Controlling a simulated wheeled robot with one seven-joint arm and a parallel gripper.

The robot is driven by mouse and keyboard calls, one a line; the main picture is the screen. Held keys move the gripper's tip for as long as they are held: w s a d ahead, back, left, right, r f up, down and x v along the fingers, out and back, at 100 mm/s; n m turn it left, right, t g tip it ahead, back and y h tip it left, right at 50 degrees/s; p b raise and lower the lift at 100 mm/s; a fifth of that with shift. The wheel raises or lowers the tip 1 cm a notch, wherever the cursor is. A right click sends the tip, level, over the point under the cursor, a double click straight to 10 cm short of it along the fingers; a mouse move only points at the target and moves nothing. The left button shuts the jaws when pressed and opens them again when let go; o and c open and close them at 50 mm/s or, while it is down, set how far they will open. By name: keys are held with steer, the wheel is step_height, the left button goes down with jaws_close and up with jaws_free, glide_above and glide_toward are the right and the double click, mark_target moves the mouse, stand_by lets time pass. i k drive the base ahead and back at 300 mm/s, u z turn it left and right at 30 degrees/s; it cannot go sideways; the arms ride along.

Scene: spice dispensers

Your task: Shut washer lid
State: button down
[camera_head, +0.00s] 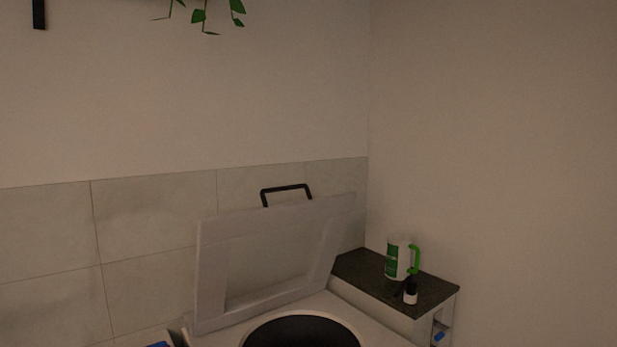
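The washer lid (212,273) stands raised at the back of the washer, tilted up near the tiled wall. It is a pale framed panel with a recessed middle. A black handle (287,188) sticks up from its top edge. Below it, the washer's pale top (347,308) surrounds a dark round opening (300,333), cut off by the lower edge of the view. My gripper is not in view.
A dark-topped cabinet (357,273) stands to the right of the washer, holding a white and green jug (398,259) and a small dark bottle (411,291). A blue item (159,345) shows at the lower left. A plant (199,15) hangs above.

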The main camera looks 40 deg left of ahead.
mark_target(215, 233)
steer(key=u, duration=0.65)
steer(key=i, duration=0.95)
steer(key=u, duration=1.05)
